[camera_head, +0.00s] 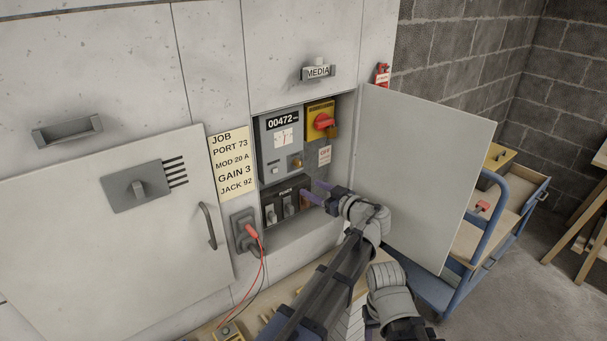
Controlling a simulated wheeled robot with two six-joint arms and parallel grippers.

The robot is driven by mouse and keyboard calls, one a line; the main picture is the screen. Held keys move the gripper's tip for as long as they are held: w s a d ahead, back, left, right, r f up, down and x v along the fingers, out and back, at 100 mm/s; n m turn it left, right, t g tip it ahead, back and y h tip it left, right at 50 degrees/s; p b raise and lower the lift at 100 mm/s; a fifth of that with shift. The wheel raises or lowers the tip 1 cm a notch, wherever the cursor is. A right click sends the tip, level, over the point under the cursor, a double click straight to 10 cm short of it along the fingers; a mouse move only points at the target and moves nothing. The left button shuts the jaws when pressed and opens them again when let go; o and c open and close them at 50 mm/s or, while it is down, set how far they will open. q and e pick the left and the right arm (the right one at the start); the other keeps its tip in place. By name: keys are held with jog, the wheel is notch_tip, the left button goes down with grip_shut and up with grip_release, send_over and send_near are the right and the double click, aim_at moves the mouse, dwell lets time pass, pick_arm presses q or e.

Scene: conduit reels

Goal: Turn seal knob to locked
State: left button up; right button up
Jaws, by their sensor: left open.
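My left gripper (314,193) reaches into an open wall recess, in front of the dark power switch panel (272,214). Its jaws are open, and I see nothing held between them. Above it is a grey meter box (267,143) with the counter reading 00472 and a dial. A small brass-coloured knob (296,163) sits at the meter's lower right, above and left of the gripper and apart from it. I cannot tell its setting. A red rotary knob (323,121) on a yellow plate is at the upper right. The gripper covers the right part of the switch panel.
An open door panel (421,170) bounds the recess on the right. A socket with a red lead (251,232) is at lower left, beside a yellow job label (232,164). A blue cart (487,232) stands behind the door. The closed cabinet door (90,235) is at left.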

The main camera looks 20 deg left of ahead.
aim_at(300, 165)
pick_arm(q)
jog(key=shift+n+t+y, duration=0.5)
jog(key=shift+n+t, duration=0.2)
jog(key=shift+w+a+r, duration=0.45)
jog(key=shift+w+a, duration=0.45)
jog(key=shift+w, duration=0.25)
jog(key=shift+w+a+r, duration=0.4)
jog(key=shift+w+a, duration=0.55)
jog(key=shift+w, duration=0.25)
jog(key=shift+w+a+r, duration=0.45)
jog(key=shift+w+a, duration=0.45)
jog(key=shift+w, duration=0.25)
grip_shut()
